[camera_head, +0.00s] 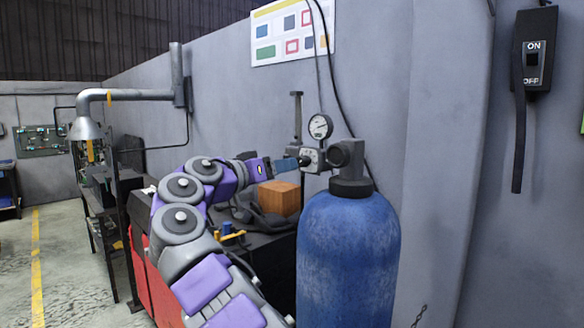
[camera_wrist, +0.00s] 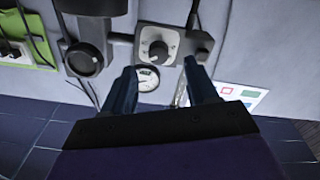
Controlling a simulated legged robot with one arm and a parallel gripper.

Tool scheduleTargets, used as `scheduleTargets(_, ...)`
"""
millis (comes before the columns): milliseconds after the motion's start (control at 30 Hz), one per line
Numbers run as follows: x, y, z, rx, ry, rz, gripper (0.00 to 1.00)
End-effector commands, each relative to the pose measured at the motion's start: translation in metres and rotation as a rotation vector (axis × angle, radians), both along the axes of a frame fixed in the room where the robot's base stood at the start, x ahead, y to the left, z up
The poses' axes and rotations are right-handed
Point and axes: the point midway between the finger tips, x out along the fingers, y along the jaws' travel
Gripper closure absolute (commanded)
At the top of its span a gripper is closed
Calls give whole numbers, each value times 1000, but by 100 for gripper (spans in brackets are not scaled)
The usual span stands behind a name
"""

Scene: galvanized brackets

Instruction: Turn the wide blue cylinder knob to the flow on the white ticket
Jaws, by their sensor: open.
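The wide blue cylinder (camera_head: 348,260) stands upright against the wall, with a regulator and a round gauge (camera_head: 320,127) on top. Its grey knob sits on a pale dial plate (camera_head: 308,158), left of the valve. My gripper (camera_head: 296,163) is just left of this plate. In the wrist view the knob (camera_wrist: 157,51) shows close up, roughly between my open fingers (camera_wrist: 160,68). The fingers look empty, and contact with the knob cannot be told. A white sheet on a green backing (camera_wrist: 22,50) is at the upper left there; I cannot read it or tell whether it is the ticket.
A black round fitting (camera_wrist: 84,60) is beside the dial in the wrist view. An orange-brown box (camera_head: 279,199) sits on the dark bench below my gripper. A poster (camera_head: 292,32) and an ON/OFF switch (camera_head: 533,50) are on the wall. Open floor lies at left.

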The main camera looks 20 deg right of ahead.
Motion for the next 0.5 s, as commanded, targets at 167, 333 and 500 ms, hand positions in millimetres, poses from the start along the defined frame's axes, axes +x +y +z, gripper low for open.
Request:
scheduleTargets(167, -13, 39, 2, -2, 0, 2, 42)
scheduleTargets(333, -25, 72, 1, -1, 2, 0, 42)
scheduleTargets(500, -32, 93, 0, 1, 2, 1, 42)
